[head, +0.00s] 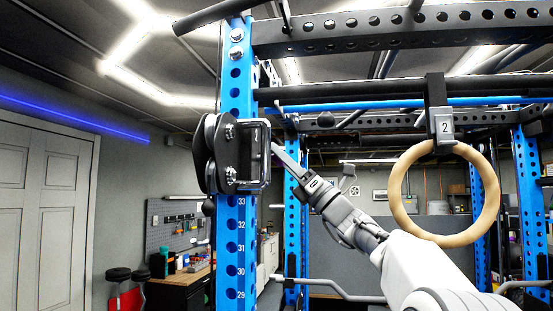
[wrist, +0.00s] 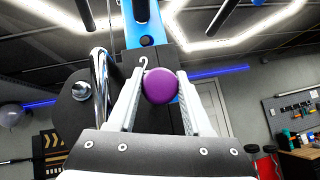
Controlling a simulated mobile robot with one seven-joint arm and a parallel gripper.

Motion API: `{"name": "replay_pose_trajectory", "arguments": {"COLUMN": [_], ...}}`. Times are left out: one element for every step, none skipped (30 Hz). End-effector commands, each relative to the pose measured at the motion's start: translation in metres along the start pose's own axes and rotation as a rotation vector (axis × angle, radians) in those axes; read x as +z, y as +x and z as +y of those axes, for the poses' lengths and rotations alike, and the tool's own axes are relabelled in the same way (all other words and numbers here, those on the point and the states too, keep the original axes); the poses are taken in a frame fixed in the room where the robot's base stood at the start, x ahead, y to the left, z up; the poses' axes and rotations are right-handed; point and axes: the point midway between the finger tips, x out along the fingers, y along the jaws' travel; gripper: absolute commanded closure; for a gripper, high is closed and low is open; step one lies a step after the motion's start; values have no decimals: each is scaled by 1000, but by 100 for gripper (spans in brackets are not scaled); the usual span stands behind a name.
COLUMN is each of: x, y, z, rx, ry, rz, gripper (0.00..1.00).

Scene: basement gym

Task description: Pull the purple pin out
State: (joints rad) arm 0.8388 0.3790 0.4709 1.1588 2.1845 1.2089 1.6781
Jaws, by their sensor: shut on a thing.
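The purple pin shows its round purple knob (wrist: 160,86) in the wrist view, between the two pale fingers of my gripper (wrist: 158,100). The fingers are shut on the knob. The knob sits in front of a black carriage (wrist: 178,62), and I cannot tell how deep the pin's shaft goes in. In the head view the black carriage (head: 228,150) with its rollers is mounted around the blue upright (head: 231,245), above the number 33. My gripper (head: 275,150) reaches its right side there, and the pin is hidden.
A small silver hook stands beside the knob in the wrist view, with a curved chrome bar (wrist: 100,75) to its left. A wooden ring (head: 398,200) hangs right of my arm. Black crossbeams (head: 400,27) run overhead. A workbench (head: 185,280) stands behind.

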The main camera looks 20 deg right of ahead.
Motion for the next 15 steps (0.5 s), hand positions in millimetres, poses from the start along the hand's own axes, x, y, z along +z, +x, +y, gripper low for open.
{"name": "replay_pose_trajectory", "arguments": {"x": [2,2,2,2,2,2,2,1,1,1,1,1,1,1,1], "y": [-1,-1,-1,-1,-1,-1,-1,-1,-1,-1,-1,-1,0,-1,-1], "z": [-1,-1,-1,-1,-1,-1,-1,-1,-1,-1,-1,-1,-1,-1,-1], "rx": [-2,-2,-3,-3,-3,-3,-2,-2,-2,-2,-2,-2,-2,-2,-2], "ry": [-3,-3,-3,-3,-3,-3,-3,-2,-2,-2,-2,-2,-2,-2,-2], "rz": [-2,-2,-2,-2,-2,-2,-2,-2,-2,-2,-2,-2,-2,-2,-2], "gripper": [100,46,39,34,28,21,19,19,19,19,19,19,19,19,19]}}
